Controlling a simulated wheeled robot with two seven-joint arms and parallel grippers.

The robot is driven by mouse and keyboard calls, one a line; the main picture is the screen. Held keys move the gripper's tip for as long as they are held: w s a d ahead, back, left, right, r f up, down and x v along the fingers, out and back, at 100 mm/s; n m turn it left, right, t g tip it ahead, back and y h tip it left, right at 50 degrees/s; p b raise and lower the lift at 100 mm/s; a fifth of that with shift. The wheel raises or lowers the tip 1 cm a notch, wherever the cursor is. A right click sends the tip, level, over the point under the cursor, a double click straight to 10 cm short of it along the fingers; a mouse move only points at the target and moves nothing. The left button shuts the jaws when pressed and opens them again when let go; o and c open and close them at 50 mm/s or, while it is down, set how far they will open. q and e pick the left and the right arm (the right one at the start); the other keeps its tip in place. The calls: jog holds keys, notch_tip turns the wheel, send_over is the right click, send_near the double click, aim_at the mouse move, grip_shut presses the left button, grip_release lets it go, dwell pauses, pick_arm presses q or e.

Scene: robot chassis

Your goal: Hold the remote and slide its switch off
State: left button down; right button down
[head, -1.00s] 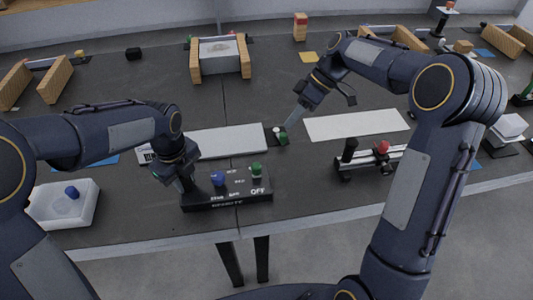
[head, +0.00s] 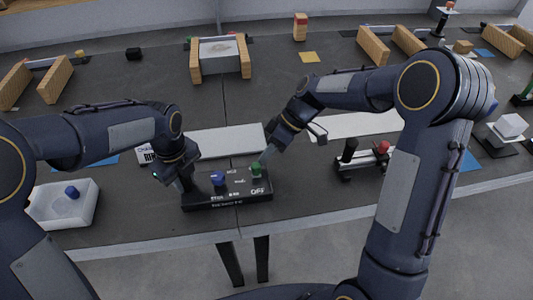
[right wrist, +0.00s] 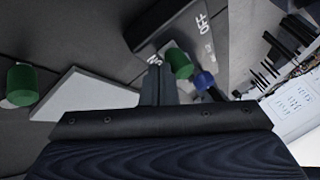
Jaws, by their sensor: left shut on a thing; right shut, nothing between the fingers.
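The remote (head: 228,199) is a black box on the table with a blue knob (head: 218,178), a green knob (head: 256,170) and a white OFF label near its right end. My left gripper (head: 185,188) is shut on the remote's left end; its fingertips are hard to see. My right gripper (head: 264,161) is shut and empty, with its tips just beside the green knob. In the right wrist view, the fingers (right wrist: 158,78) are next to the green knob (right wrist: 178,63), with the blue knob (right wrist: 205,80) beyond. I cannot tell whether they touch it.
A white tray (head: 45,218) with a blue piece stands at left. A black stand with a red knob (head: 382,147) is to the right. White panels (head: 225,141) lie behind the remote. Another green cylinder (right wrist: 22,85) shows in the right wrist view.

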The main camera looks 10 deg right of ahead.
aim_at(269, 176)
jog(key=shift+s+a, duration=0.1)
jog(key=shift+s, duration=1.75)
jog(key=w+d, duration=0.3)
jog(key=shift+w+d+r, duration=0.1)
jog(key=shift+w+r, duration=0.15)
jog(key=s+v, duration=0.1)
jog(key=v, duration=0.8)
jog(key=shift+w, duration=0.4)
jog(key=shift+r, duration=0.15)
pick_arm(q)
jog(key=c, duration=1.1)
grip_release()
